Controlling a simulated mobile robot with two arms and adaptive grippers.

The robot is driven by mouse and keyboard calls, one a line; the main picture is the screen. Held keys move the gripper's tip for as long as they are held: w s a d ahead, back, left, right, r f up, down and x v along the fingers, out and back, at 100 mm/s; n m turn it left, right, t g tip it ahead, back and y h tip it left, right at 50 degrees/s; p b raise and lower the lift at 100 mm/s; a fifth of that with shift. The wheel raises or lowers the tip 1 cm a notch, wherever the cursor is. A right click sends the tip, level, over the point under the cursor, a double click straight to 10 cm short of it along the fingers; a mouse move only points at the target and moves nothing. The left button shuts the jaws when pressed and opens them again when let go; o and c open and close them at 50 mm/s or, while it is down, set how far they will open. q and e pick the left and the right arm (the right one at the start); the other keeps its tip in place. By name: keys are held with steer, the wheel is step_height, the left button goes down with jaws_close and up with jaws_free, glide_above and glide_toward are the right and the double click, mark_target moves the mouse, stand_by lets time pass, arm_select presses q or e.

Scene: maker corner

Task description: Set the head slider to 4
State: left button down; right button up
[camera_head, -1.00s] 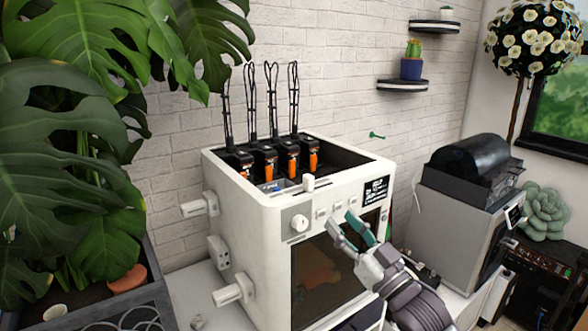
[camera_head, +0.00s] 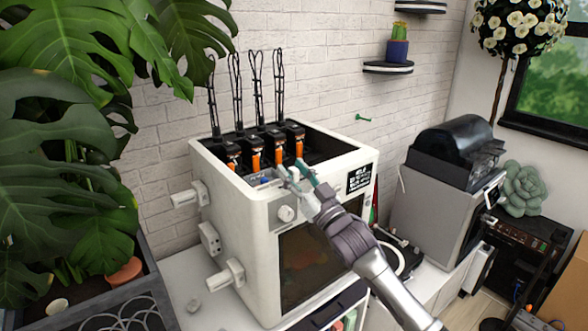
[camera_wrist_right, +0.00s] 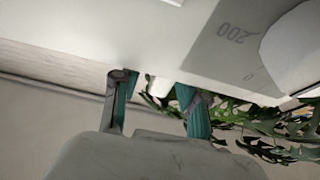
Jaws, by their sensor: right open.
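The white machine (camera_head: 240,230) has an open top with several black heads with orange parts (camera_head: 256,160) inside. A small blue part (camera_head: 265,180) shows on the strip behind the front rim. My right gripper (camera_head: 294,171) is open at this rim, where the white slider knob stood clear earlier. The fingers now largely hide that spot in the head view. In the right wrist view, a small white piece (camera_wrist_right: 158,86), probably the slider knob, shows between the two open teal-lined fingers (camera_wrist_right: 153,84). I cannot tell whether they touch it. The slider's setting is not readable. My left gripper is out of view.
A round dial (camera_head: 286,213) is on the front, below my gripper; a rounded white form and "200" marking show in the wrist view. A black label (camera_head: 360,178) is to the right. Large leaves (camera_head: 50,160) fill the left. A grey machine (camera_head: 432,210) stands right.

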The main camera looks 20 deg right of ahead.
mark_target(316, 174)
jaws_close()
stand_by(0.3)
steer(key=d, duration=0.2)
steer(key=w+d+b, duration=0.1)
steer(key=d, duration=0.1)
steer(key=w+d, duration=0.1)
steer(key=d, duration=0.1)
jaws_free()
steer(key=shift+w+d, duration=0.1)
steer(key=shift+d, duration=0.05)
